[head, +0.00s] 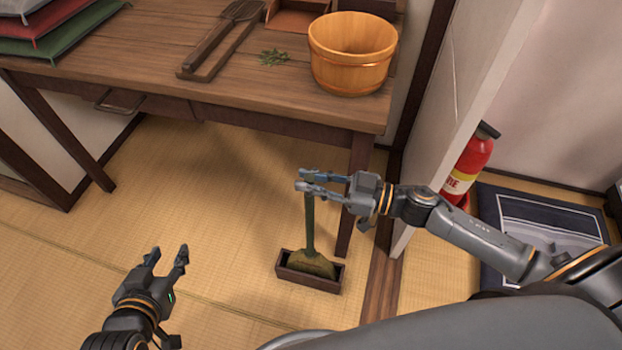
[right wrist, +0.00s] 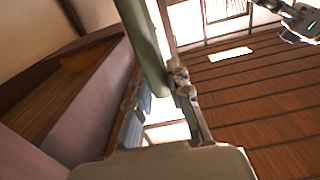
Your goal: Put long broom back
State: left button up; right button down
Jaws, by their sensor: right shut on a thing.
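The broom (head: 309,228) has a dark green handle and a wide olive-brown head. It stands upright with its head in a small dark brown wooden box (head: 310,283) on the tatami floor. My right gripper (head: 301,181) is shut on the top of the broom handle. In the right wrist view the green handle (right wrist: 143,40) runs between the fingers of my right gripper (right wrist: 160,100). My left gripper (head: 168,255) is open and empty above the floor at the lower left. Whether the broom head touches the box bottom is hidden.
A wooden table (head: 130,80) stands behind, one leg (head: 353,185) close to the box. It holds a wooden tub (head: 352,55), cushions (head: 60,35) and a long wooden frame (head: 215,45). A fire extinguisher (head: 472,160) stands beyond the wall edge. The floor left of the box is clear.

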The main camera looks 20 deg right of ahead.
jog(key=c, duration=1.2)
grip_release()
jog(key=shift+o, duration=0.2)
jog(key=v, duration=1.2)
